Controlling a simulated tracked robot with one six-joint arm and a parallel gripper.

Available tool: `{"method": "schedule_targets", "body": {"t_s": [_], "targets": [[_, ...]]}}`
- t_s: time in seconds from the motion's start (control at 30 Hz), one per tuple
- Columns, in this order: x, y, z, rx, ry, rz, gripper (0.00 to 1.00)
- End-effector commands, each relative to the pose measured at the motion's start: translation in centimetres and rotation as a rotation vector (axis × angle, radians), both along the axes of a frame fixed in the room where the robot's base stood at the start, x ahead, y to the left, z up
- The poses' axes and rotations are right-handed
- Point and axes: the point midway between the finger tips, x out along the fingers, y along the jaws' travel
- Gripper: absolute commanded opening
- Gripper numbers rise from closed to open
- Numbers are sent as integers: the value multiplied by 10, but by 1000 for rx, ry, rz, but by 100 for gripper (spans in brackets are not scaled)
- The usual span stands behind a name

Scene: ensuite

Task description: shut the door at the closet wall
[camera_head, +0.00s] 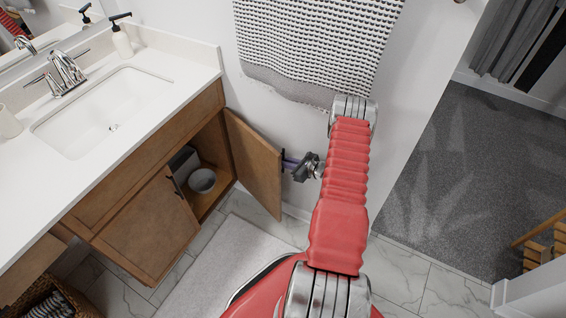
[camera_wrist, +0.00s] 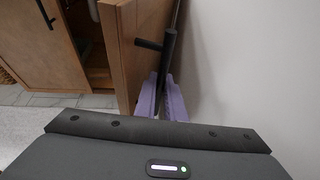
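The brown wooden cabinet door (camera_head: 254,165) under the sink counter, on the side towards the towel wall, stands wide open. It juts out from the cabinet front, and its outer face is towards the wall. It also shows in the wrist view (camera_wrist: 130,45). Its black bar handle (camera_wrist: 171,48) is on that outer face. My gripper (camera_head: 286,159), with purple fingers (camera_wrist: 163,92), is between the door and the wall. The fingers lie on either side of the handle's lower part, with a narrow gap, and appear closed on it. The handle is mostly hidden in the head view.
The other cabinet door (camera_head: 150,225) is shut. A grey bowl (camera_head: 202,181) stands inside the open cabinet. The white wall (camera_wrist: 235,70) is close beside my gripper. A towel (camera_head: 315,40) hangs above, and a pale rug (camera_head: 225,270) lies on the tiles before the cabinet.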

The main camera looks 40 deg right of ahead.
Motion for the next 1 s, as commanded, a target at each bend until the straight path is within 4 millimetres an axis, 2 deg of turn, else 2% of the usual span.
{"method": "schedule_targets", "body": {"t_s": [0.1, 0.67, 1.0], "targets": [[0, 0, 0, 0, 0, 0, 0], [0, 1, 0, 0, 0, -1, 0], [-8, 3, 0, 1, 0, -18, 0]]}}
